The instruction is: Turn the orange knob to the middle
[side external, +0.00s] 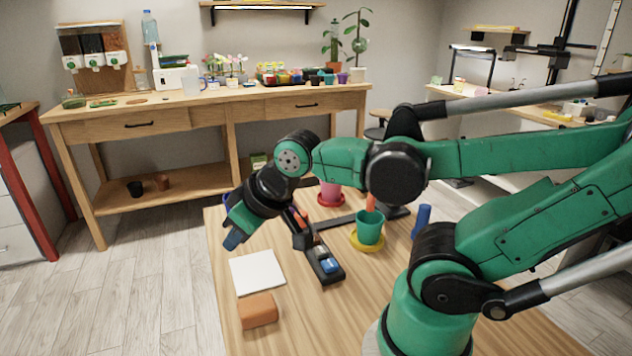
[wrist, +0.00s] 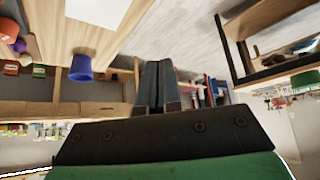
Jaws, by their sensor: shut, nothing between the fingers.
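An orange part (side external: 299,216), probably the orange knob, shows just right of my dark wrist in the side external view. It is at the far end of a dark panel (side external: 326,266) with a blue part. My wrist partly hides it, and its turn cannot be made out. My gripper (side external: 233,240) is shut and empty. It points down over the table's left edge, left of the panel and apart from it. In the wrist view the gripper's dark fingers (wrist: 157,85) are together, and no orange knob is identifiable there.
A white pad (side external: 257,273) and an orange-brown block (side external: 258,311) lie near the table's left edge. A teal pot (side external: 369,228) on a yellow saucer, a pink pot (side external: 330,192) and a blue object (side external: 421,220) stand right of the panel. The wrist view shows a blue pot (wrist: 81,68).

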